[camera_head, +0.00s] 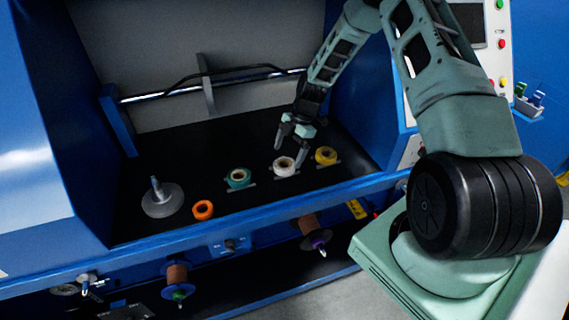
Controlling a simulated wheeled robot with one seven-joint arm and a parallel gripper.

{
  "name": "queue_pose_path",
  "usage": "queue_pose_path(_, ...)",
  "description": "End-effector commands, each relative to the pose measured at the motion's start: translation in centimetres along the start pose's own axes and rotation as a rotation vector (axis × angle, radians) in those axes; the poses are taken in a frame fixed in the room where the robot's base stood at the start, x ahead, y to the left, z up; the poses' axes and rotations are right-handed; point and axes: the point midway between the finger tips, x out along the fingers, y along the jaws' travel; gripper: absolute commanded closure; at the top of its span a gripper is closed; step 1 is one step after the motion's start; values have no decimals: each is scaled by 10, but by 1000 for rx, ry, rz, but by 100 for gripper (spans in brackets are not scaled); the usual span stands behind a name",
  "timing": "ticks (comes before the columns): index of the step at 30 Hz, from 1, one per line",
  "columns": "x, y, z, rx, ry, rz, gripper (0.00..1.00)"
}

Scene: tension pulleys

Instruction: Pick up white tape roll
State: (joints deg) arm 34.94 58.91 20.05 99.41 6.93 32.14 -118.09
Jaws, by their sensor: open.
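The white tape roll (284,167) lies on the black shelf inside the blue machine, between the green roll and the yellow roll. My gripper (290,147) hangs just above and behind it, fingers pointing down and spread apart. The gripper is open and holds nothing. Its fingertips are close to the roll's upper edge; I cannot tell whether they touch it. The roll's near side is in plain view.
A green roll (238,178), an orange roll (203,210) and a grey disc with a spindle (161,198) sit to the left. A yellow roll (326,156) sits to the right. A metal bar (157,96) crosses behind. The blue front edge (250,217) bounds the shelf.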

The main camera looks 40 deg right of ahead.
Motion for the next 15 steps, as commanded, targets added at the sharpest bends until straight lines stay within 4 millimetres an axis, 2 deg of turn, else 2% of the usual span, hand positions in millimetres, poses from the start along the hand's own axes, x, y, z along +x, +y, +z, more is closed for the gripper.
queue_pose_path(7,29,-4,0,0,2,-3,11)
queue_pose_path(15,38,-3,1,0,1,0,11)
